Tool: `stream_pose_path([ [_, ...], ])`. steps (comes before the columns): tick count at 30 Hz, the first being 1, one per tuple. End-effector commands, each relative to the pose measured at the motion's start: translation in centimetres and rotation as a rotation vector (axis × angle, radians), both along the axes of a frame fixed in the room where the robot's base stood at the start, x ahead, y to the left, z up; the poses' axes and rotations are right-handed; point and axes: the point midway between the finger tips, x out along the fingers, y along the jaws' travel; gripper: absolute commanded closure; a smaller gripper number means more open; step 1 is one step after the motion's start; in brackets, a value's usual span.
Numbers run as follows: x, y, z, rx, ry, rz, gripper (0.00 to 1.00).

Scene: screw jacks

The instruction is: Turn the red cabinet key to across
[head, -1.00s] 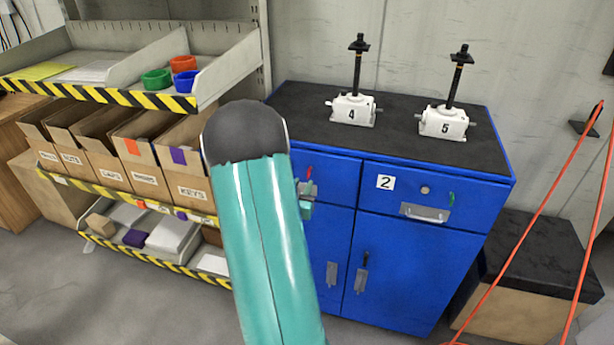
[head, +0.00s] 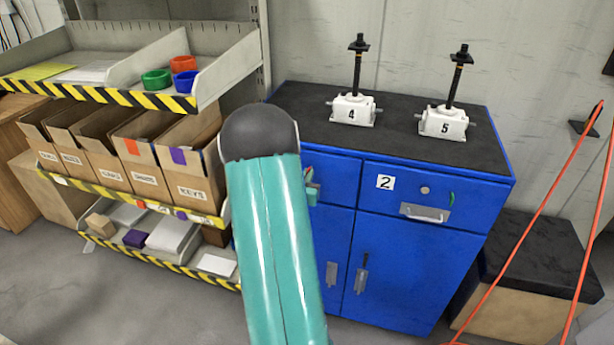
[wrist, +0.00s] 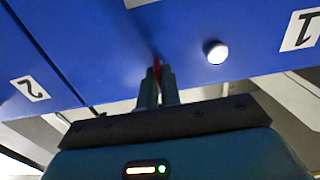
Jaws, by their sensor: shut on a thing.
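The red cabinet key (wrist: 157,66) shows as a small red strip between my fingertips in the wrist view, against the blue drawer front. In the head view a bit of the red key (head: 308,174) shows just above the fingers. My gripper (wrist: 158,84) is shut on the key. It also shows in the head view (head: 312,190), largely hidden behind my teal arm. The blue cabinet (head: 405,265) bears the key on its upper left drawer. Most of the key is covered by the fingers, so I cannot tell its exact angle.
A round silver knob (wrist: 217,52) and label 1 (wrist: 301,31) are beside the key. The drawer marked 2 (head: 385,182) has a green key (head: 452,198) and a handle (head: 425,213). Two screw jacks stand on top. A shelf with boxes (head: 195,185) is at left.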

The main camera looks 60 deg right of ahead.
Motion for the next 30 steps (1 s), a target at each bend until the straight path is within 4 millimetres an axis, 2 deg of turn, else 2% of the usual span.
stream_pose_path([
  [8,-0.02,0.0,0.01,0.007,-0.042,0.0,1.0],
  [14,-0.08,-0.01,0.01,0.023,-0.143,-0.001,1.0],
  [30,-0.21,-0.02,-0.06,0.098,-0.623,-0.001,1.0],
])
